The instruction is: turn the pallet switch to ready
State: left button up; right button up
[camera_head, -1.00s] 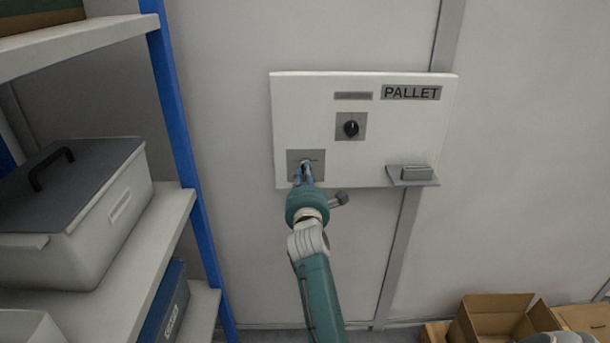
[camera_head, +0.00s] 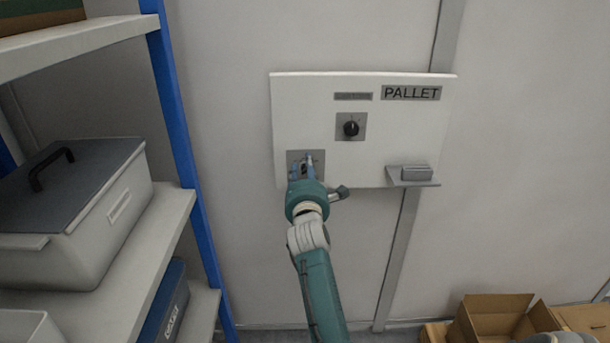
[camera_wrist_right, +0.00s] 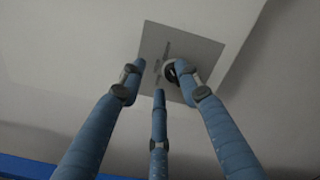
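The white PALLET panel (camera_head: 300,100) is on the wall. A black rotary knob (camera_head: 351,128) sits on a grey plate at its middle, with its light mark pointing roughly up. A second grey plate (camera_head: 292,156) is at the lower left; it also shows in the right wrist view (camera_wrist_right: 205,50). On it is a dark round knob (camera_wrist_right: 170,72), partly hidden by a finger. My right gripper (camera_head: 304,164) is in front of this lower plate. Its three blue fingers are spread, close around the knob; I cannot tell whether one touches it.
A small grey ledge with a block (camera_head: 416,173) sticks out at the panel's lower right. A shelf unit with a blue post (camera_head: 180,130) and a lidded grey bin (camera_head: 110,205) stands at left. Open cardboard boxes (camera_head: 490,322) are at lower right. The wall around the panel is clear.

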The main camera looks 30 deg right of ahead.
notch_tip(320, 180, up, 8)
jog(key=shift+r, duration=0.1)
